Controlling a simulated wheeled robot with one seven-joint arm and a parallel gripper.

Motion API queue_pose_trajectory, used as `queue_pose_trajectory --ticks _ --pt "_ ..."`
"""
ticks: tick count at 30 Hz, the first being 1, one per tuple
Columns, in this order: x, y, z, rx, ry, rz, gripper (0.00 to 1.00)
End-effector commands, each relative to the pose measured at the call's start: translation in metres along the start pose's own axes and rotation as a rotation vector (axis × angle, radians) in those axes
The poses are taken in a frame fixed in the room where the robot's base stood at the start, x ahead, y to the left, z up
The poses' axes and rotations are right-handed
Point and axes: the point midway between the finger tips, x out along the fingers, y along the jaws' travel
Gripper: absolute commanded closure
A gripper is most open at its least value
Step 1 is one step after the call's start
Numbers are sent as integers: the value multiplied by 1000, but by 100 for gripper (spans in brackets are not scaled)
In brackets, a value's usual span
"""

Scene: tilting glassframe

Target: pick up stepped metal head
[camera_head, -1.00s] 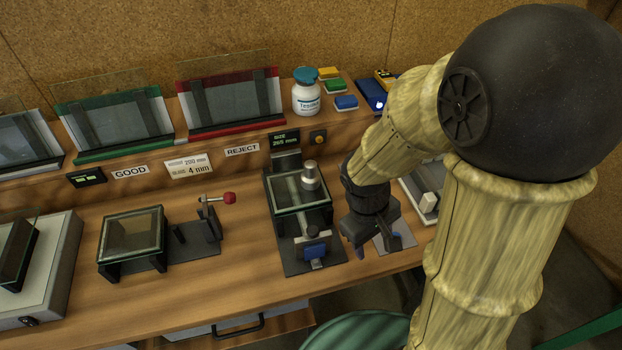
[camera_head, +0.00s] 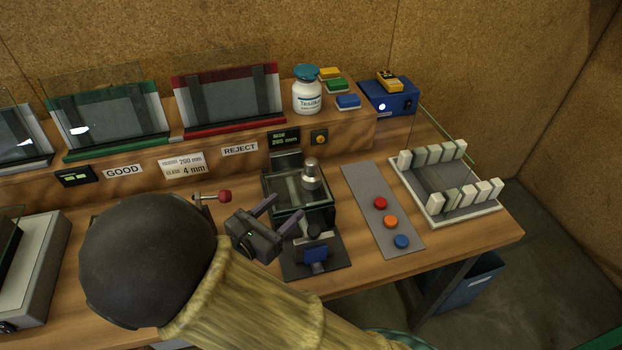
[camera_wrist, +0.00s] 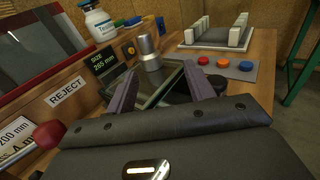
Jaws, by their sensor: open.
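The stepped metal head (camera_head: 311,174) is a silvery upright cylinder, narrower at the top. It stands on the glass-topped black fixture (camera_head: 332,219). In the wrist view the metal head (camera_wrist: 149,54) shows beyond my fingertips, near the middle. My gripper (camera_head: 284,210) is open and empty, just left of the fixture, its purple-grey fingers pointing toward it. In the wrist view the two fingers of my gripper (camera_wrist: 157,82) are spread wide, with the fixture's glass showing between them. The head is apart from both fingers.
A red-knobbed lever (camera_head: 224,196) is left of my gripper. Behind stand the red-framed glass rack (camera_head: 228,129) and a white bottle (camera_head: 307,97). To the right lie a grey button panel (camera_head: 372,203) and a white slotted rack (camera_head: 470,213). A blue block (camera_head: 314,252) is at the fixture's front.

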Motion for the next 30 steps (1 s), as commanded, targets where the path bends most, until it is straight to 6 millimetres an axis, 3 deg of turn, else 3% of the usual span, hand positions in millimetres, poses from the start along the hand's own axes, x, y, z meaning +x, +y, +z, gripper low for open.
queue_pose_trajectory --ticks 3,14,20,30 --pt "-12 12 1 -20 -47 59 47" --pt "-10 13 2 -21 -49 61 47" --pt "16 14 4 -22 -49 56 47" --pt "77 18 7 -22 -48 57 47"
